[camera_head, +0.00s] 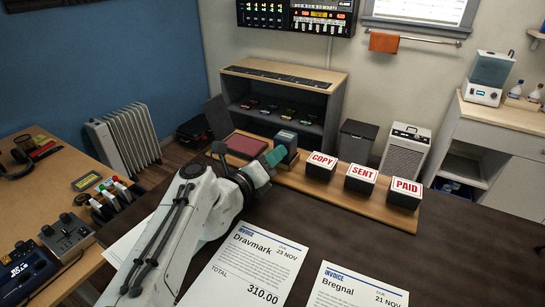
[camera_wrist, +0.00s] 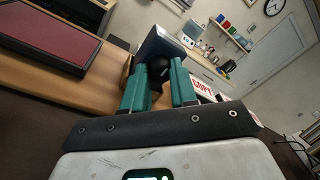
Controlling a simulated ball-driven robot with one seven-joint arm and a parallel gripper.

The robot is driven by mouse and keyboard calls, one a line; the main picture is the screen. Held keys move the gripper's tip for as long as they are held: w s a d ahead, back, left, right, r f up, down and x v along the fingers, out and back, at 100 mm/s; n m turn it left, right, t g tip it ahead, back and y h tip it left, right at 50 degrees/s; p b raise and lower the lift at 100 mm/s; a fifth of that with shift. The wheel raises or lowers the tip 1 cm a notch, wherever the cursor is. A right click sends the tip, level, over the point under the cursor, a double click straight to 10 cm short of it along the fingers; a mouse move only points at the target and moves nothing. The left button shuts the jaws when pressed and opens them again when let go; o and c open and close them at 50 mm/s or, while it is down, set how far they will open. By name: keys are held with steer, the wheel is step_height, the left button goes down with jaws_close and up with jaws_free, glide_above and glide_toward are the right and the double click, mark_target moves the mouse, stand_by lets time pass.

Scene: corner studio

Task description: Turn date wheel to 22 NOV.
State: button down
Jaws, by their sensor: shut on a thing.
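The dater (camera_head: 287,142), a small grey-blue block, stands on the wooden board right of the red ink pad (camera_head: 246,144). In the wrist view the dater's grey body (camera_wrist: 163,45) is tilted, with a round black date wheel (camera_wrist: 158,70) facing me. My gripper (camera_head: 270,163) reaches to the dater's near side. Its two green fingers (camera_wrist: 160,78) are shut on the black wheel, one on each side. The date set on the wheel cannot be read in either view.
COPY (camera_head: 320,165), SENT (camera_head: 360,178) and PAID (camera_head: 404,192) stamps stand in a row to the right. Two invoices, Dravmark (camera_head: 240,265) and Bregnal (camera_head: 350,292), lie on the dark desk (camera_head: 450,260). The desk's right part is clear.

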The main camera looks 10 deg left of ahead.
steer(key=shift+f+m+b, duration=0.1)
steer(key=shift+m+b, duration=0.2)
steer(key=shift+b, duration=0.05)
steer(key=m+b, duration=0.2)
steer(key=shift+m, duration=0.3)
steer(key=shift+m+g+y+b, duration=0.3)
steer(key=shift+m+b, duration=1)
steer(key=shift+m, duration=0.8)
steer(key=c, duration=0.9)
jaws_free()
steer(key=shift+r, duration=0.2)
steer(key=b+v, duration=0.2)
steer(key=v, duration=0.9)
steer(key=shift+w, duration=0.1)
